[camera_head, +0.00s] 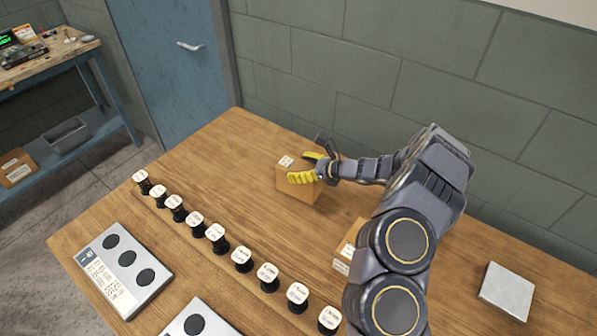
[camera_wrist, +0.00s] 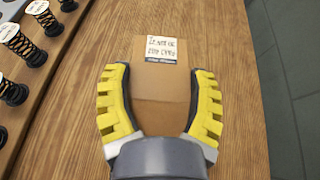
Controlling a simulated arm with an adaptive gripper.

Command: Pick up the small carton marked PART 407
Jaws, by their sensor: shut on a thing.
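A small brown carton (camera_head: 284,180) with a white label is at the far part of the wooden table, near the wall. My gripper (camera_head: 303,167), with yellow finger pads, is shut on this carton from the right. In the wrist view the carton (camera_wrist: 160,88) is between the two curved fingers (camera_wrist: 159,75). Its label (camera_wrist: 161,50) has print too blurred to read as PART 407. The carton looks upright at table level; I cannot tell whether it touches the table. A second carton (camera_head: 344,258) with a label stands nearer, partly hidden by my arm.
A row of several black spools with white tops (camera_head: 215,236) crosses the table (camera_head: 195,165) on the left. Grey trays with black round spots (camera_head: 122,270) lie at the front left. A silver block (camera_head: 506,291) lies at the right. The table left of the held carton is clear.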

